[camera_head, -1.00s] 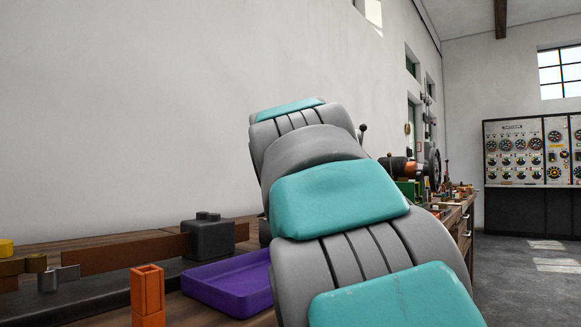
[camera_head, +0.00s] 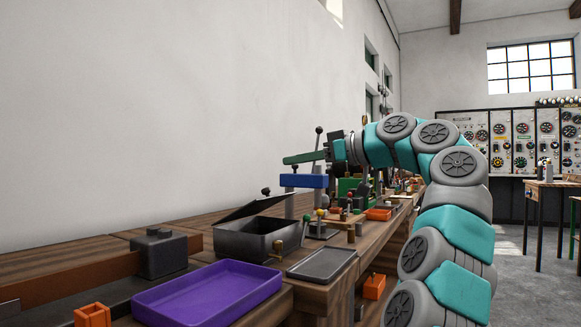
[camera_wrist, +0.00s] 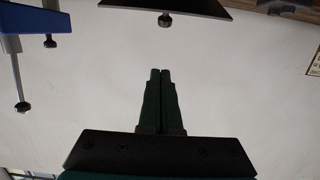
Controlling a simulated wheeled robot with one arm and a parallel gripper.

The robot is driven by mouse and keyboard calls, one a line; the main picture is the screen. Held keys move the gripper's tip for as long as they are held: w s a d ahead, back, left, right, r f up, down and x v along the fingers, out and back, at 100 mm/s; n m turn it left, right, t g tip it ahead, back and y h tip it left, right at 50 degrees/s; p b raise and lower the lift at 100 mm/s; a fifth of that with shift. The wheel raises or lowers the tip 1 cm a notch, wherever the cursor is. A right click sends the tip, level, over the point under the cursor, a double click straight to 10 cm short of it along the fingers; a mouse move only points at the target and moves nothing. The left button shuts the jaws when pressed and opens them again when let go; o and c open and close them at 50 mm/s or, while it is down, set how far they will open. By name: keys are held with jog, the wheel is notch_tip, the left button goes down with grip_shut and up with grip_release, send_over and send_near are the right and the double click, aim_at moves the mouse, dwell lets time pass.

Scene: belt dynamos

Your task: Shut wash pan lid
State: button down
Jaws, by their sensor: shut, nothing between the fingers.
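The wash pan (camera_head: 262,243) is a dark metal box on the bench, in the middle of the head view. My gripper (camera_head: 285,160) is shut and empty, with green fingers pointing left. It appears higher than the lid and apart from it in the head view. In the wrist view, the shut fingers (camera_wrist: 160,73) point up the picture toward a dark plate edge with a knob, which looks like the lid (camera_wrist: 180,8).
A blue-topped tool (camera_head: 303,181) stands just below my gripper. A purple tray (camera_head: 205,292) and a dark flat tray (camera_head: 322,263) lie in front of the pan. A grey block (camera_head: 158,255) is at left. The bench beyond holds several tools.

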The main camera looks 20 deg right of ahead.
jog(key=x, duration=0.8)
jog(key=shift+w+a, duration=0.1)
jog(key=shift+w, duration=0.05)
jog(key=shift+s+d+f+b, duration=0.1)
jog(key=shift+s+f+b, duration=0.1)
jog(key=shift+f+b, duration=0.35)
jog(key=shift+s+d+f+b, duration=0.15)
jog(key=shift+s+f+b, duration=0.05)
jog(key=shift+f+b, duration=0.3)
jog(key=shift+s+d+f, duration=0.2)
jog(key=shift+f, duration=0.15)
jog(key=shift+s+d+f+b, duration=0.1)
jog(key=shift+s+f+b, duration=0.05)
jog(key=shift+f+b, duration=0.3)
